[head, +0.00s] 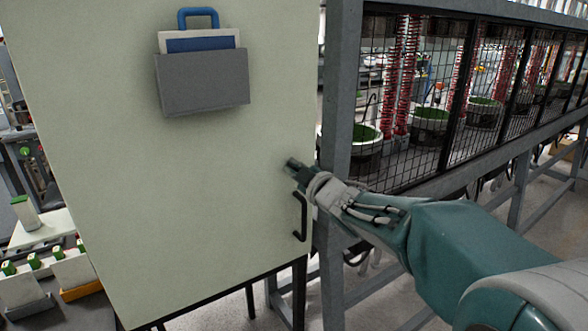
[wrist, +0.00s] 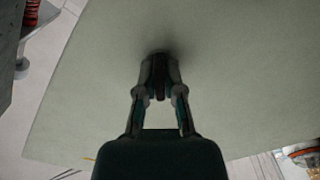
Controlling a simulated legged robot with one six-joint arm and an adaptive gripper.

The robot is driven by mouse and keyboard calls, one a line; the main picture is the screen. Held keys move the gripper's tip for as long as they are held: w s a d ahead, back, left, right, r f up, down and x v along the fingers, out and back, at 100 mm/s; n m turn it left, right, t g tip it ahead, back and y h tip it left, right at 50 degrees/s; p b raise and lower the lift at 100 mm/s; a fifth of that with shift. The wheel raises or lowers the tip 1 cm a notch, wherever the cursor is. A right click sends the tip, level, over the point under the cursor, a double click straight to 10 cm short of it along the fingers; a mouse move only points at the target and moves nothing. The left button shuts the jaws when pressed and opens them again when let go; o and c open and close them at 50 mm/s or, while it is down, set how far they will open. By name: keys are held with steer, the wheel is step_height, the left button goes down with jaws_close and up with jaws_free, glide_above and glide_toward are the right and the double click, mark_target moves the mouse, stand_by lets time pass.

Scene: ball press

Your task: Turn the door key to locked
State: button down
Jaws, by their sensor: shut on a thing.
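The cabinet door (head: 210,190) is a large pale grey-green panel at the left of the head view, and it fills much of the wrist view (wrist: 230,70). My gripper (head: 293,165) is at the door's right edge, above the black handle (head: 300,218). In the wrist view my gripper (wrist: 159,75) has its fingertips close together against the door face, shut on a small dark piece, which appears to be the door key (wrist: 159,88). The fingers hide most of the key, so I cannot tell its turn angle.
A grey pocket (head: 203,82) with a blue clipboard hangs on the upper door. A grey metal post (head: 340,100) and mesh cages (head: 430,110) stand just right of the door. A workbench with green-topped parts (head: 60,270) is at the lower left.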

steer(key=m, duration=0.5)
steer(key=shift+f, duration=0.1)
steer(key=shift+d+m, duration=0.1)
steer(key=shift+m, duration=2)
steer(key=c, duration=0.8)
jaws_free()
steer(key=shift+o, duration=0.2)
steer(key=v, duration=1.1)
steer(key=shift+s+d, duration=0.25)
steer(key=shift+s, duration=0.05)
